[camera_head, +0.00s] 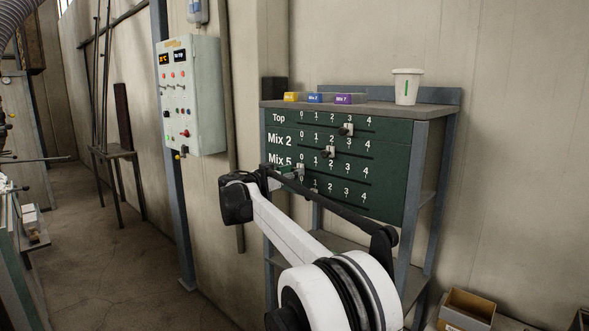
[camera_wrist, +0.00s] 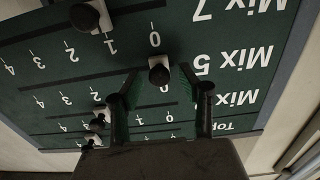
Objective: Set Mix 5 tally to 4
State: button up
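The dark green tally board (camera_head: 388,180) has sliding knobs in numbered rows. The Mix 5 knob (camera_wrist: 158,71) is a dark block with a pale face at the 0 end of its slot; in the head view this knob (camera_head: 300,168) shows just beyond my gripper. The wrist view sees the board upside down. My gripper (camera_wrist: 157,80) is open, one finger on each side of the Mix 5 knob, with a visible gap to each finger. In the head view my gripper (camera_head: 290,173) is at the board's left part, partly hidden by my arm.
The Mix 2 knob (camera_head: 328,151) is near 2 and the Top knob (camera_head: 346,129) near 3. The lowest row's knob (camera_wrist: 85,16) is near 1. The Mix 5 slot looks clear towards 4. A white cup (camera_head: 407,86) stands on the shelf top.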

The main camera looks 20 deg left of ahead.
jog(key=shift+w+d, duration=0.25)
jog(key=shift+w, duration=0.35)
grip_shut()
